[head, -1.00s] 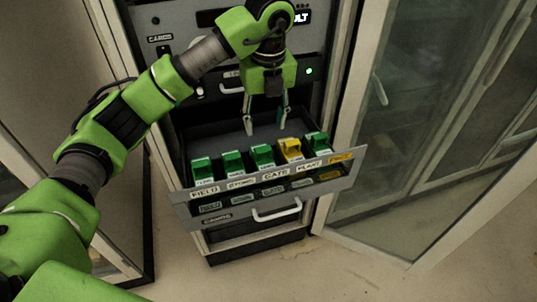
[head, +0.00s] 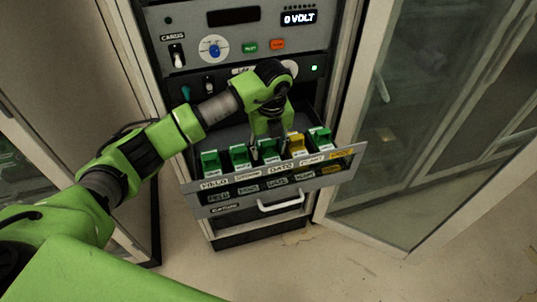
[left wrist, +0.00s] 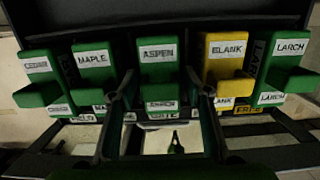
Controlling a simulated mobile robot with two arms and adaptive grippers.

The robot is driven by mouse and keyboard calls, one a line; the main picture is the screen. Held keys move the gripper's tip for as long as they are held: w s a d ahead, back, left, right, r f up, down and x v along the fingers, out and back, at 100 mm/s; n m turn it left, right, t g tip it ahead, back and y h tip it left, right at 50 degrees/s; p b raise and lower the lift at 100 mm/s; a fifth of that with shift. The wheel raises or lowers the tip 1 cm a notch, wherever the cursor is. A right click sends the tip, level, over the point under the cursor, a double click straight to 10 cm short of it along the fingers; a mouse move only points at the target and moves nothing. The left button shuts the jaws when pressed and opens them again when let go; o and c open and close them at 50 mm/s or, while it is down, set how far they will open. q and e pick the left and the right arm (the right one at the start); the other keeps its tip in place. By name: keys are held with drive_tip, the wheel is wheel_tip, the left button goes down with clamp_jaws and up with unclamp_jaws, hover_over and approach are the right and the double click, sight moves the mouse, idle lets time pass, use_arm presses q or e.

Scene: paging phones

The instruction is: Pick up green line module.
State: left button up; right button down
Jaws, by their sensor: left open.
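An open drawer (head: 240,209) holds a row of upright modules: several green ones and one yellow one (head: 297,144). In the left wrist view the green ones read what looks like CEDAR (left wrist: 36,70), MAPLE (left wrist: 92,65), ASPEN (left wrist: 158,62) and LARCH (left wrist: 285,65); the yellow one reads BLANK (left wrist: 222,62). My left gripper (head: 268,153) is open, lowered at the middle green module, ASPEN. In the left wrist view my fingers (left wrist: 163,105) stand one on each side of it, the right one between it and the yellow module. Contact cannot be told. My right gripper is not in view.
Slot labels line the drawer front, which has a pale handle (head: 280,204). The cabinet panel (head: 180,25) above carries a dial, buttons and a 0 VOLT display (head: 299,18). A glass door (head: 400,130) stands at the right. Neighbouring modules leave narrow gaps.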

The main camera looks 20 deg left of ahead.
use_arm(q)
drive_tip(key=shift+w+f, duration=0.1)
drive_tip(key=shift+f, duration=0.3)
drive_tip(key=c, duration=1.1)
drive_tip(key=shift+r, duration=0.1)
